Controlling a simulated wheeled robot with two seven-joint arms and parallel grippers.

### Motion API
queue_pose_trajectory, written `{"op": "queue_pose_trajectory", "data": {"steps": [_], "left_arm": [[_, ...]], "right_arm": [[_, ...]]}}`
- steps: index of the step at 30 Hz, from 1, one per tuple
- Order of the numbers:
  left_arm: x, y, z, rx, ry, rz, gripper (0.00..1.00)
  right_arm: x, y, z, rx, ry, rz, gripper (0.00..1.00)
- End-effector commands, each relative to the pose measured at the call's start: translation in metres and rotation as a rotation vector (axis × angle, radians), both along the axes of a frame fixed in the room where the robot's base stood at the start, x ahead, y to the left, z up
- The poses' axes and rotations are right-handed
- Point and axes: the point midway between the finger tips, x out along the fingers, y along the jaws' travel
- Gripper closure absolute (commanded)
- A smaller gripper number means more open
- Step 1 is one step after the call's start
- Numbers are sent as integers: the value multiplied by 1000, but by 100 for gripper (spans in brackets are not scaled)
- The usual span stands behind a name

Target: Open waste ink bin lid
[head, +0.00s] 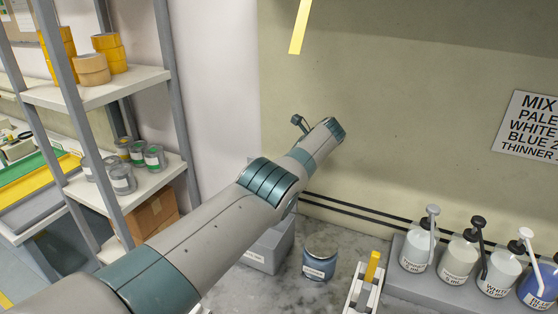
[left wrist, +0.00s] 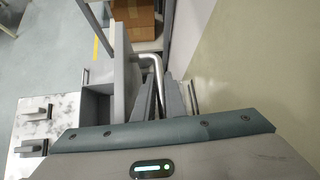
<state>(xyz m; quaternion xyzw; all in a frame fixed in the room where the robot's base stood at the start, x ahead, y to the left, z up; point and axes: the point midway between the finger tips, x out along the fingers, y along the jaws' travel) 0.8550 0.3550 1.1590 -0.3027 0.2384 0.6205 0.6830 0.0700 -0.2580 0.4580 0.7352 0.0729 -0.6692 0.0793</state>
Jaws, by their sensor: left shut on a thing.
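The grey waste ink bin (head: 270,252) stands on the marble counter near the wall, partly hidden by my left arm. In the left wrist view the bin (left wrist: 96,104) shows an open, hollow top. Its grey lid (left wrist: 122,68) stands upright beside the opening, with a bent metal handle (left wrist: 150,60). My left gripper (left wrist: 163,88) is shut on the handle; the exact contact is partly hidden. In the head view my left arm reaches across from the lower left, and its fingers are hidden. My right gripper is not in view.
A blue-labelled jar (head: 320,264) stands right of the bin. Several pump bottles (head: 460,258) stand in a grey rack at right. A metal shelf (head: 95,90) with tape rolls and cans is at left. The wall (head: 400,110) is close behind my arm.

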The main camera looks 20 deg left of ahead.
Motion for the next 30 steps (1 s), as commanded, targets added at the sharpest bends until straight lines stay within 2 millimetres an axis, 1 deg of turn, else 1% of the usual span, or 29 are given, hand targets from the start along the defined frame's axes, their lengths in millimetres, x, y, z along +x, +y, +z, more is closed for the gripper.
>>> {"op": "queue_pose_trajectory", "data": {"steps": [11, 12, 13, 14, 24, 30], "left_arm": [[-1, -1, -1, -1, 4, 0, 100], [-1, -1, -1, -1, 4, 0, 82], [-1, -1, -1, -1, 4, 0, 75], [-1, -1, -1, -1, 4, 0, 71], [-1, -1, 0, 0, 4, 1, 71], [-1, -7, 7, 0, 1, -1, 71]], "right_arm": [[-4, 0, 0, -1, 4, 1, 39], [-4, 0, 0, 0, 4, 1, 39], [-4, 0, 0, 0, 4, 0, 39], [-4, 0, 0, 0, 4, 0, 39], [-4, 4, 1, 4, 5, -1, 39], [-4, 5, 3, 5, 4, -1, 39]]}}
